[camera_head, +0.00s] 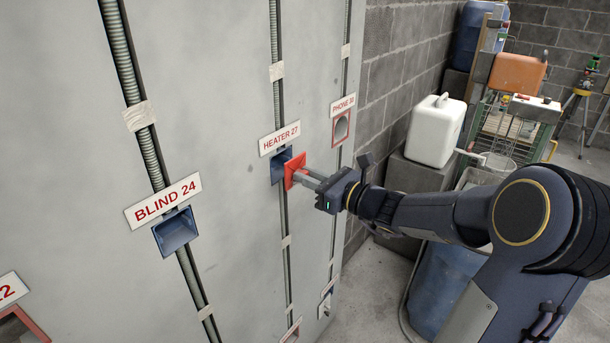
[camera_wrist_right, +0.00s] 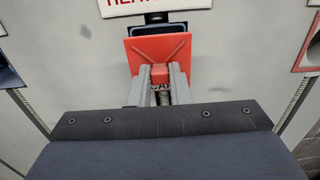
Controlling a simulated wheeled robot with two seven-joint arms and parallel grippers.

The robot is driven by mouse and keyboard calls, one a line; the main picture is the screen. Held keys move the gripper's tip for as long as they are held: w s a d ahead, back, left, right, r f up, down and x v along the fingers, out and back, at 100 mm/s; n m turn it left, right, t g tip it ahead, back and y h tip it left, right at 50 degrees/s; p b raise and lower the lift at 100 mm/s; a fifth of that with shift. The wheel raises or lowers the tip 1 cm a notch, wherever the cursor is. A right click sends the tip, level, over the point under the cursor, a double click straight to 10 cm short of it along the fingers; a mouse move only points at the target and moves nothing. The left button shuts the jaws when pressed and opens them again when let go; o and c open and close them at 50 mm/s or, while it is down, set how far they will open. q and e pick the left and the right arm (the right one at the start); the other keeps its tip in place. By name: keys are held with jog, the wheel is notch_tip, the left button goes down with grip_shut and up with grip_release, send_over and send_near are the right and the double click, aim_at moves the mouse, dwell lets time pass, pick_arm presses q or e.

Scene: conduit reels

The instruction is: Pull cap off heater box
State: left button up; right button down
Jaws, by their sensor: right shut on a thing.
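The heater box (camera_head: 279,167) is a blue wall box under the sign HEATER 27 (camera_head: 280,138). A red square cap (camera_head: 294,171) stands just in front of it, tilted, and covers part of its opening. My right gripper (camera_head: 299,176) is shut on the cap. In the right wrist view the two grey fingers (camera_wrist_right: 160,77) hold the cap's red middle grip, and the red plate (camera_wrist_right: 160,48) spreads beyond them. The blue box rim (camera_wrist_right: 160,31) shows above the plate, so cap and box look apart there. My left gripper is not in view.
An open blue box (camera_head: 175,232) sits under BLIND 24 to the left. A red-framed box (camera_head: 341,129) is under PHONE 38 to the right. Conduits run up the grey wall. A white canister (camera_head: 435,130) and a cart (camera_head: 510,130) stand at the right.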

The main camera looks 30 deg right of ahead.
jog(key=shift+v, duration=1.65)
